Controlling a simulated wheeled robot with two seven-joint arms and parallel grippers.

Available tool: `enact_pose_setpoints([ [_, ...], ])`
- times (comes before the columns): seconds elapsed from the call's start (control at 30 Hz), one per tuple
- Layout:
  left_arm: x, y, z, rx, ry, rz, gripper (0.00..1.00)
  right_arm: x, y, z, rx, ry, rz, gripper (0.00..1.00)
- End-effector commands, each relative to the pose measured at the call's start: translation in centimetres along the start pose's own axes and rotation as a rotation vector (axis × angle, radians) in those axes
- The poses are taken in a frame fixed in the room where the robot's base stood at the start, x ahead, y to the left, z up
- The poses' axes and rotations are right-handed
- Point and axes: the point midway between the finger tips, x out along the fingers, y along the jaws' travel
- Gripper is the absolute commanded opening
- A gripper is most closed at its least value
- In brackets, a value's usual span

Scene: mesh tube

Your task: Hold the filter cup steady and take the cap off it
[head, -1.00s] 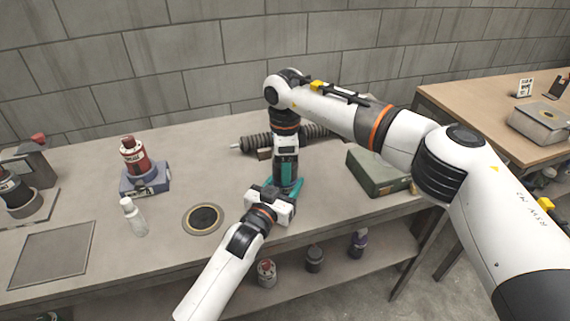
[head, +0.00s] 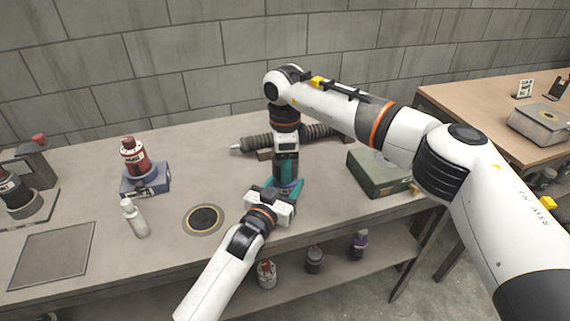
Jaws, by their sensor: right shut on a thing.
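My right gripper (head: 286,172) points straight down over the middle of the bench, shut on a dark upright piece between its teal fingers. I take this for the cap of the filter cup, but the fingers hide most of it. The filter cup (head: 287,184) stands below it and shows only as a small dark patch. My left gripper (head: 284,190) comes in low from the front, with its fingers at the cup's base. Its own body hides whether the fingers touch the cup. I cannot see any gap between cap and cup.
A dark ribbed tube (head: 258,144) lies behind the grippers. A green case (head: 375,176) sits to the right.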

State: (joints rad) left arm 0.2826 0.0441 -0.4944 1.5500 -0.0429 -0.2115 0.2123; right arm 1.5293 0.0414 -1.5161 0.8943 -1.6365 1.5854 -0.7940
Motion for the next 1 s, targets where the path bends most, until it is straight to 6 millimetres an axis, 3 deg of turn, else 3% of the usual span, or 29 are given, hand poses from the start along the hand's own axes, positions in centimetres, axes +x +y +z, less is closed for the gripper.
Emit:
enact_pose_setpoints([
  [0.73, 0.0, 0.0, -0.2, 0.0, 0.004, 0.001, 0.0, -1.5, 0.0, 0.0, 0.0, 0.001, 0.001, 0.29],
  [1.0, 0.0, 0.0, -0.2, 0.0, 0.004, 0.001, 0.0, -4.6, 0.1, 0.0, 0.001, 0.0, 0.003, 0.29],
])
